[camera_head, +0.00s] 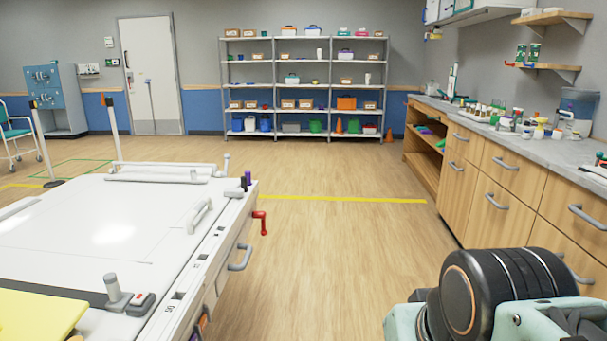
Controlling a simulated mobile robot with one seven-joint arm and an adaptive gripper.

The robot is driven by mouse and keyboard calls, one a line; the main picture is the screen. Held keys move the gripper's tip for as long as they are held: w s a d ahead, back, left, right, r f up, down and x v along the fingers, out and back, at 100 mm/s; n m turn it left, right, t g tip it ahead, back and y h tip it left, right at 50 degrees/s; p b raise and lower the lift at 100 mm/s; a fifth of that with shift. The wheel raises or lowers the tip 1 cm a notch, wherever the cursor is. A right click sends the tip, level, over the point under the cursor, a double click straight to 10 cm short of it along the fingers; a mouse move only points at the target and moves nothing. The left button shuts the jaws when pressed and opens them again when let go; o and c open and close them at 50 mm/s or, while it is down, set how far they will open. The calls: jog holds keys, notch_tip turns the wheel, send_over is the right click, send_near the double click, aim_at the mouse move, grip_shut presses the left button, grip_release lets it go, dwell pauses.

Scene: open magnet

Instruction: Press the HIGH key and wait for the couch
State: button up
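A white, flat-topped couch or table (90,225) fills the left of the head view, with rails and small fittings along its near right edge. Part of my arm shows at the bottom right; my gripper is not in view.
Wooden drawers with a grey worktop (455,112), crowded with bottles, run along the right wall. A loaded shelving rack (303,67) stands at the back. Open floor (330,255) with a yellow line lies between couch and drawers. A yellow panel (35,315) lies at the lower left.

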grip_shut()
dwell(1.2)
